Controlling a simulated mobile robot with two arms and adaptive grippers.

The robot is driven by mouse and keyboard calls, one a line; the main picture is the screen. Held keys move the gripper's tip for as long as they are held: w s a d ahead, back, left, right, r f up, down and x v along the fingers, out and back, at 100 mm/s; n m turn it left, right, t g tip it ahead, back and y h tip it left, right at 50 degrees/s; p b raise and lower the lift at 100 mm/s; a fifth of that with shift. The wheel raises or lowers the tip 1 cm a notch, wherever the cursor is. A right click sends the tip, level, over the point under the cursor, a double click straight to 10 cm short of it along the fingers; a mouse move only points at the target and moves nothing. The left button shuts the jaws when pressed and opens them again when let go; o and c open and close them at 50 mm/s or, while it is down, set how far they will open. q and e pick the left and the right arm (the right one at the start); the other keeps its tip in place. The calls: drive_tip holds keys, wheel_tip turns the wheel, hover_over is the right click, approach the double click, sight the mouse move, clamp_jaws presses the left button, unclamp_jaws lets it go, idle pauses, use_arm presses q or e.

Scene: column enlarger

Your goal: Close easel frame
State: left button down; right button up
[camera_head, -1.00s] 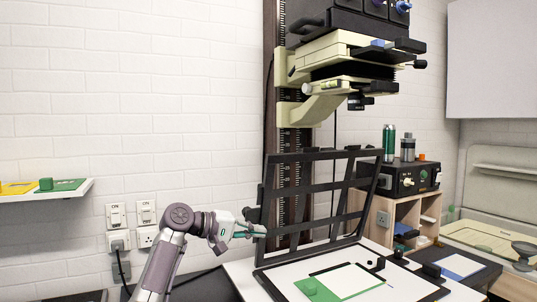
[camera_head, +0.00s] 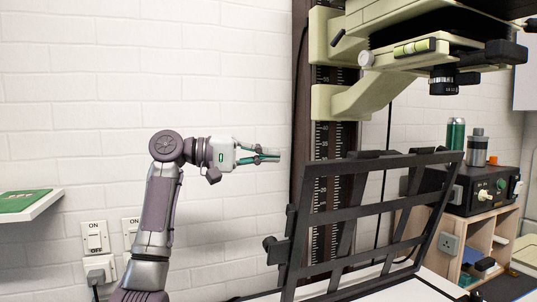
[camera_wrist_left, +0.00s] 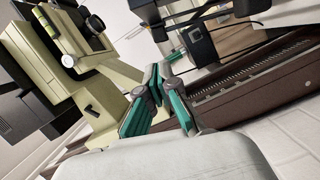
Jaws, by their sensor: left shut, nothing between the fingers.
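The black easel frame (camera_head: 372,212) stands raised, tilted up from the easel's white base (camera_head: 415,290), in front of the enlarger column. It is a grid of bars with a dark knob (camera_head: 274,248) at its lower left. My left gripper (camera_head: 270,155) is shut and empty, pointing right in the air. In the picture it is left of the frame's upper left corner, with a gap between them. The wrist view shows its green-padded fingertips (camera_wrist_left: 158,82) together. My right gripper is in neither view. Most of the easel base is cut off below the head view.
The cream enlarger head (camera_head: 400,50) overhangs at upper right on its dark ruled column (camera_head: 330,190). A black control box (camera_head: 480,188) with a green bottle (camera_head: 455,134) stands on a wooden shelf at right. A shelf (camera_head: 30,205) is at left.

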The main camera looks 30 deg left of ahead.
sight(309, 165)
use_arm(q)
drive_tip(key=d+p, duration=0.1)
drive_tip(key=d, duration=0.1)
drive_tip(key=w+d, duration=0.1)
drive_tip(key=d, duration=0.2)
drive_tip(key=w+d+f+p, duration=0.1)
drive_tip(key=d, duration=0.2)
drive_tip(key=shift+d+f+p, duration=0.1)
drive_tip(key=shift+d+p, duration=0.05)
drive_tip(key=shift+p, duration=0.2)
drive_tip(key=shift+d+f, duration=0.1)
drive_tip(key=shift+d, duration=0.05)
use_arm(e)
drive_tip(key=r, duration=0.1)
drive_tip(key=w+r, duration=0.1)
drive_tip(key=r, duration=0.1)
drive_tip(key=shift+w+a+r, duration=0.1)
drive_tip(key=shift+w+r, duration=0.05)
use_arm(q)
drive_tip(key=shift+f, duration=0.1)
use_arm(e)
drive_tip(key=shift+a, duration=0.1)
